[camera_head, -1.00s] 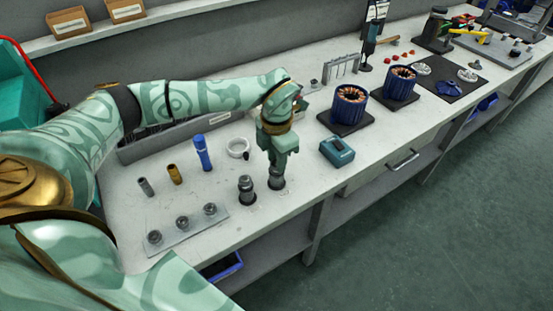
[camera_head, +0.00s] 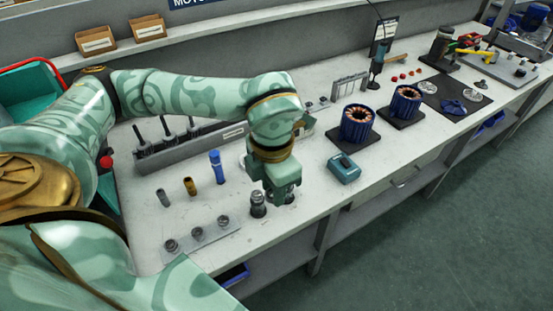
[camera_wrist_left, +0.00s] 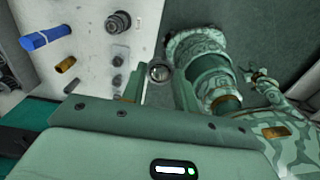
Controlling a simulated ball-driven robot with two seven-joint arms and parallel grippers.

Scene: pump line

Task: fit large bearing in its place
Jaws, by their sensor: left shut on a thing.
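My left gripper (camera_head: 281,198) points down over the bench. In the left wrist view its fingers (camera_wrist_left: 160,88) are shut on a round grey metal part (camera_wrist_left: 160,71) with a darker rim. I cannot tell for sure whether this part is the large bearing. A stepped grey metal piece (camera_head: 258,204) stands upright just left of the gripper; it also shows in the left wrist view (camera_wrist_left: 119,22). A flat plate (camera_head: 209,236) at the bench front carries three round grey pieces. The part's lower end is mostly hidden in the head view. My right gripper is not in view.
A blue tube (camera_head: 217,167), a brass sleeve (camera_head: 190,186) and a grey sleeve (camera_head: 163,197) stand left of the gripper. A teal box (camera_head: 344,168) and blue motor stators (camera_head: 357,124) stand to the right. The bench's front edge is close.

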